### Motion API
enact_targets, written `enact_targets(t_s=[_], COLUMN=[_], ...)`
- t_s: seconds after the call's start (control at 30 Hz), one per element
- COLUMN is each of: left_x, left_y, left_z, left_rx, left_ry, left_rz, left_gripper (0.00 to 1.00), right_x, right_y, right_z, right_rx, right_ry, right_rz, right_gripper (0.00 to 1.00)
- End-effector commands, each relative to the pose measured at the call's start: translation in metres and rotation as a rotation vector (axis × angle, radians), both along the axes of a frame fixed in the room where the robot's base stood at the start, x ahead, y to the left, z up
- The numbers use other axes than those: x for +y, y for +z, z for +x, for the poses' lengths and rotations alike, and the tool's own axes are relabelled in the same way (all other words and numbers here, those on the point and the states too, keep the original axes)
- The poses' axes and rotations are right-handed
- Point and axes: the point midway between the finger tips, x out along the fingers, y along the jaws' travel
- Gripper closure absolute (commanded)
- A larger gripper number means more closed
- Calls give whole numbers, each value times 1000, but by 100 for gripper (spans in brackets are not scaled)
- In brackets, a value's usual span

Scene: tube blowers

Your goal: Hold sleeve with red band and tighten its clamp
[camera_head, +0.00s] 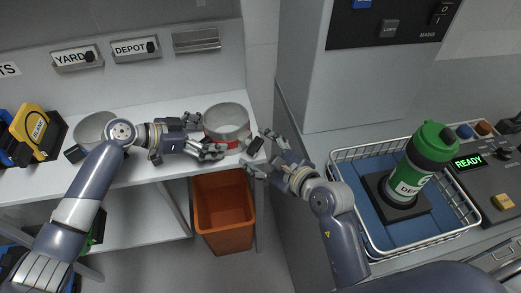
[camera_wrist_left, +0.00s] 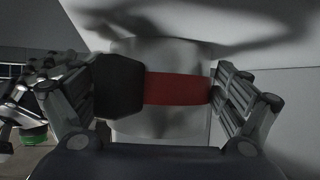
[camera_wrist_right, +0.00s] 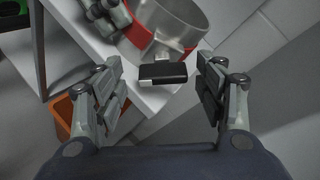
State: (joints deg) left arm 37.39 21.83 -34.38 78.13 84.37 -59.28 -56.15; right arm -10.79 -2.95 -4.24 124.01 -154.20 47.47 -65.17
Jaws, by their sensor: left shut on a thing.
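The sleeve, a pale grey ring (camera_head: 226,117), stands at the right end of the white table. Its red band (camera_head: 231,142) runs around it and shows in the left wrist view (camera_wrist_left: 177,89). My left gripper (camera_head: 206,137) is shut on the sleeve, fingers either side of the band. A dark block covers the band's left part in the left wrist view. The clamp's black lever (camera_wrist_right: 163,74) sticks out from a metal bracket on the band, past the table edge; it also shows in the head view (camera_head: 255,147). My right gripper (camera_wrist_right: 163,88) is open, fingers either side of the lever, apart from it.
Another grey ring (camera_head: 92,126) stands left on the table. An orange bin (camera_head: 223,212) is below the table edge. At right, a wire basket (camera_head: 347,200) holds a green-capped container (camera_head: 418,160) beside a panel reading READY (camera_head: 468,161).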

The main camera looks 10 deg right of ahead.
Motion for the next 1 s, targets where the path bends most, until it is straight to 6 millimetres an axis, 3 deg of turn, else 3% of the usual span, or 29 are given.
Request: enact_targets(t_s=[0.27,0.7,1.0], left_x=[0,0,0], left_y=[-3,-3,-2], left_z=[-1,-1,-1], left_rx=[4,4,3], left_ry=[-2,-1,-2], left_rz=[3,3,3], left_gripper=[38,38,38], right_x=[-3,-35,-47], right_y=[2,27,37], right_z=[-5,-76,-101], right_rx=[-2,0,-3], right_ry=[-3,0,1], right_rz=[-1,-4,-1], right_gripper=[35,35,35])
